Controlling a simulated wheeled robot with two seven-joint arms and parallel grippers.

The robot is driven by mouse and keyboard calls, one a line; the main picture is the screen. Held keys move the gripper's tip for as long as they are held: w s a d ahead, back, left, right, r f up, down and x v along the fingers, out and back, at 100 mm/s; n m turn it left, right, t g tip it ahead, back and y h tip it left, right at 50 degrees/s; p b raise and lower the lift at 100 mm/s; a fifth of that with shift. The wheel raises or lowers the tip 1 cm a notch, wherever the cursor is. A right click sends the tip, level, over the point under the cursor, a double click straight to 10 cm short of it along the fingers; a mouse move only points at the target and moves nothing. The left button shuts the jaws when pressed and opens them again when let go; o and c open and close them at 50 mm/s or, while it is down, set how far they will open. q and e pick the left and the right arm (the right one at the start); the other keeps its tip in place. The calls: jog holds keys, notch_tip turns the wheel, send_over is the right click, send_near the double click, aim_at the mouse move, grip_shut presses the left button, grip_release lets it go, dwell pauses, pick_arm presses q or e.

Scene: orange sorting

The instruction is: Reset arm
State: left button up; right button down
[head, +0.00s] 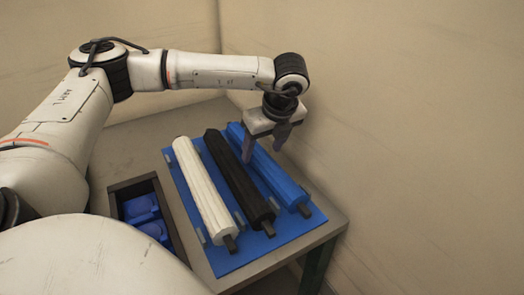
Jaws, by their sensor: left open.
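My left gripper (265,146) is at the end of my left arm, which reaches in from the left. Its fingers point down and are open, around the far part of the blue roller (275,172); I cannot tell whether they touch it. A black roller (238,178) lies in the middle and a white roller (203,185) lies on the left. All three lie side by side on a blue board (233,258). My right gripper is not in view.
The board rests on a grey table (125,140). A dark open bin (119,189) with blue objects (140,208) is set left of the board. Beige walls (420,130) stand close behind and to the right.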

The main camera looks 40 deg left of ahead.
pick_arm(q)
jog(key=v, duration=0.9)
